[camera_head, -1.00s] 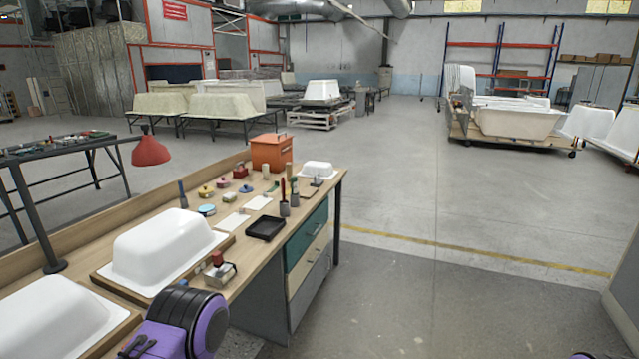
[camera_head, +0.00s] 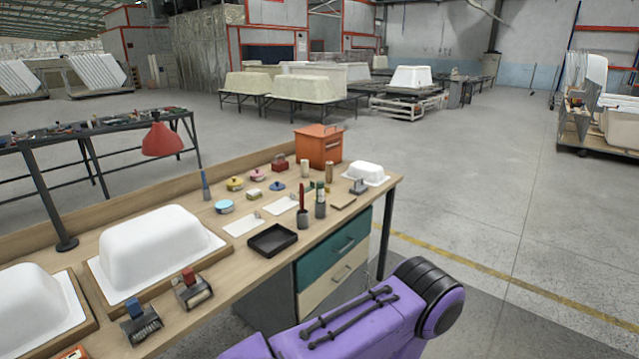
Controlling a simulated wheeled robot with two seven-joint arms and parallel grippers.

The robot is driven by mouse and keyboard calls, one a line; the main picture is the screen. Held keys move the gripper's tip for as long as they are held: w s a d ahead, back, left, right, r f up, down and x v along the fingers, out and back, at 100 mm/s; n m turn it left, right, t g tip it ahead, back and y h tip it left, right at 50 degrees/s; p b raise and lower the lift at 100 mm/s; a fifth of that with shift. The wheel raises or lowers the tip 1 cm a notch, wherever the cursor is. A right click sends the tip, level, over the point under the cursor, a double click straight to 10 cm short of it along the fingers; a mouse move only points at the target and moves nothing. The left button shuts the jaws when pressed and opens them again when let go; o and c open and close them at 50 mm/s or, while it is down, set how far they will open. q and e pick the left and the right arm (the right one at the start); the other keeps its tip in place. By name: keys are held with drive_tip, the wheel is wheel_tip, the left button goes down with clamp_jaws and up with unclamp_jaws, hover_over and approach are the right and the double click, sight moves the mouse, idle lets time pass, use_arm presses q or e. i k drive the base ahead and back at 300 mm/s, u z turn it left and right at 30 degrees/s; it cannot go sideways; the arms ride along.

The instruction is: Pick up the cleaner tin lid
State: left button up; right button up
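Several small lidded tins stand on the workbench (camera_head: 190,329). They are a yellow tin (camera_head: 235,184), a pink tin (camera_head: 258,175), a light blue tin (camera_head: 225,207) and a small cream tin (camera_head: 253,194). A small dark blue knobbed piece (camera_head: 277,187) sits just right of them. I cannot tell which of these is the cleaner tin or its lid; no label is readable. A purple arm link of mine crosses the bottom of the view, in front of the drawers. Neither of my grippers shows.
White tub shells (camera_head: 158,245) lie on the bench's left part. A black tray (camera_head: 272,240), upright bottles (camera_head: 320,198) and an orange box (camera_head: 318,146) stand around the tins. A red lamp (camera_head: 162,140) hangs over the back edge. Open floor lies right of the bench.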

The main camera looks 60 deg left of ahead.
sight(278, 186)
drive_tip(key=u, duration=0.1)
drive_tip(key=i, duration=1.1)
drive_tip(key=u, duration=1.2)
drive_tip(key=i, duration=0.8)
drive_tip(key=u, duration=0.9)
